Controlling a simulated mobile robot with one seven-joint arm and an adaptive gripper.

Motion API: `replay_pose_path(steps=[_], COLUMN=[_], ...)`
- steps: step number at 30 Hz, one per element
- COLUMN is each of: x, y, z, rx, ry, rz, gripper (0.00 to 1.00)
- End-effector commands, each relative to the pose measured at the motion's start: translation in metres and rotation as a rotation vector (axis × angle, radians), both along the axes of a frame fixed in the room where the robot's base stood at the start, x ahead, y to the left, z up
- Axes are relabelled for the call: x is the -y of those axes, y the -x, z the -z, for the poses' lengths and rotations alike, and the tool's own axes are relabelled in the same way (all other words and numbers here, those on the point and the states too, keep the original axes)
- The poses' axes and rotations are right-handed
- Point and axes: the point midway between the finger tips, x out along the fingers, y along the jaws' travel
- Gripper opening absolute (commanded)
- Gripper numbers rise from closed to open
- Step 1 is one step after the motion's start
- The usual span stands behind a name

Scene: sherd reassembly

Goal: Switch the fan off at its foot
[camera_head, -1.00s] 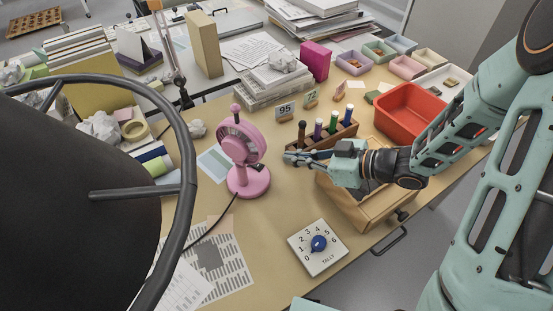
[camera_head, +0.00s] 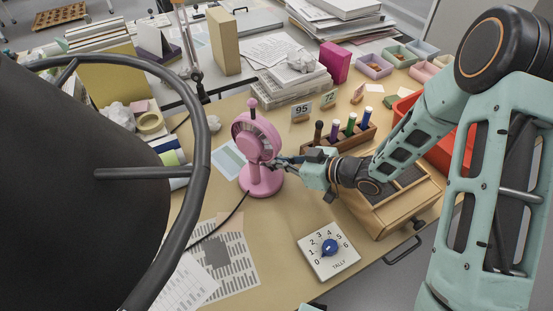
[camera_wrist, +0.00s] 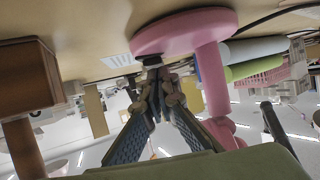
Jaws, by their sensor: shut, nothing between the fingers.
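The pink fan (camera_head: 254,140) stands upright on the table, with its round foot (camera_head: 262,183) flat on the top. My gripper (camera_head: 277,163) is shut and empty, its tips just right of the fan's stem, above the foot. In the wrist view, where the table is at the top, the foot (camera_wrist: 185,32) and stem (camera_wrist: 212,80) are close to the shut fingertips (camera_wrist: 153,78). A small dark piece shows at the foot's edge by the tips; I cannot tell whether it is the switch, or whether the tips touch it.
A tally dial plate (camera_head: 328,251) lies in front. A dark cord (camera_head: 226,216) runs from the foot. Printed sheets (camera_head: 225,262) lie front left.

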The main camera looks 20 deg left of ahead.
Motion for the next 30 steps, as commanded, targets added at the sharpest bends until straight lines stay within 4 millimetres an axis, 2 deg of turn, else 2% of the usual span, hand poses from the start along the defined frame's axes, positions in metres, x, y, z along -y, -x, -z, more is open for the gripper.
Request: replay_pose_path(steps=[8, 12, 14, 20, 30], x=[-0.001, -0.006, -0.004, -0.003, -0.003], y=[0.0, 0.0, 0.0, 0.0, -0.001], z=[-0.002, -0.003, 0.004, 0.004, -0.011], rx=[-0.001, -0.01, -0.012, -0.012, -0.013], ry=[0.012, 0.077, 0.08, 0.079, 0.079], rz=[-0.001, -0.005, -0.002, -0.001, 0.0], gripper=[0.0, 0.0, 0.0, 0.0, 0.0])
